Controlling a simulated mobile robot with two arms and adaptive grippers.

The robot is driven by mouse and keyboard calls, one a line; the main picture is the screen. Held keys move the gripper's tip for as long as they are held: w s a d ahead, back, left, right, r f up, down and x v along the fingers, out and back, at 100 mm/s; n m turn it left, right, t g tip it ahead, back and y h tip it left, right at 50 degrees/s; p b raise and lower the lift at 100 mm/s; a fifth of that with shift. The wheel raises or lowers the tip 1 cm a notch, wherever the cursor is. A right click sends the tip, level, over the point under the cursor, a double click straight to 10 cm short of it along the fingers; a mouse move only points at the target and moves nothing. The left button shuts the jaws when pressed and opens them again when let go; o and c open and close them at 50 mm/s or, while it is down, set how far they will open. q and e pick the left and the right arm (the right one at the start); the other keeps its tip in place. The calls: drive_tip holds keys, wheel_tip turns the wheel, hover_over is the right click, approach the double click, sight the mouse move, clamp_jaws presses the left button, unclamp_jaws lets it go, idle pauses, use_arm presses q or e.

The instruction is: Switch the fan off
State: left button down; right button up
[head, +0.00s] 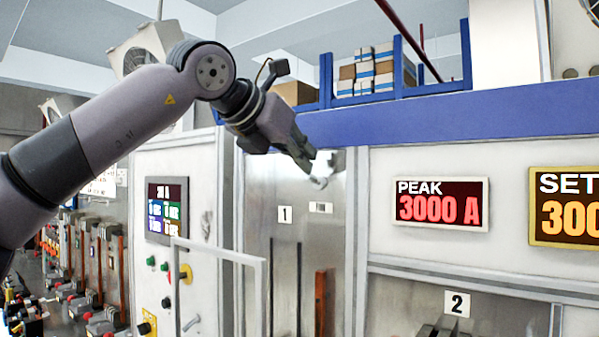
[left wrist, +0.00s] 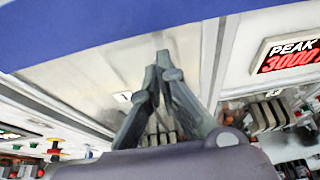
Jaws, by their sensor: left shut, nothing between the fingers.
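My left gripper (head: 308,160) reaches in from the left, its fingers shut and empty, pointing down and right. Its tips are in front of or touching a small pale rounded fitting (head: 322,168) on the metal panel; I cannot tell which, nor whether this is the fan's switch. In the left wrist view the shut fingertips (left wrist: 162,60) lie over the pale panel (left wrist: 100,75). A white box fan (head: 143,48) shows at the upper left, partly hidden by my arm. Another fan-like box (head: 58,108) is farther left. My right gripper is not in view.
A blue beam (head: 450,112) runs above the panels, with a shelf of boxes (head: 365,75) over it. A red PEAK display (head: 440,205) and a SET display (head: 565,208) are at right. A dark screen (head: 167,210), buttons and a pale frame (head: 220,252) stand below my arm.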

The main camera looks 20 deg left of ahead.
sight(308, 177)
use_arm(q)
drive_tip(key=f, duration=0.1)
drive_tip(key=f+b, duration=0.1)
drive_tip(key=w, duration=0.1)
drive_tip(key=shift+d+f+b, duration=0.35)
drive_tip(key=shift+d+f, duration=0.05)
drive_tip(key=shift+w+f, duration=0.1)
drive_tip(key=shift+w, duration=0.35)
drive_tip(key=shift+r+p, duration=0.35)
drive_tip(key=shift+w+a+r, duration=0.15)
drive_tip(key=shift+r, duration=0.05)
drive_tip(key=shift+s+a+r, duration=0.2)
drive_tip(key=shift+s+r, duration=0.1)
drive_tip(key=shift+s, duration=0.2)
drive_tip(key=shift+b+v, duration=0.35)
drive_tip(key=shift+v, duration=2.55)
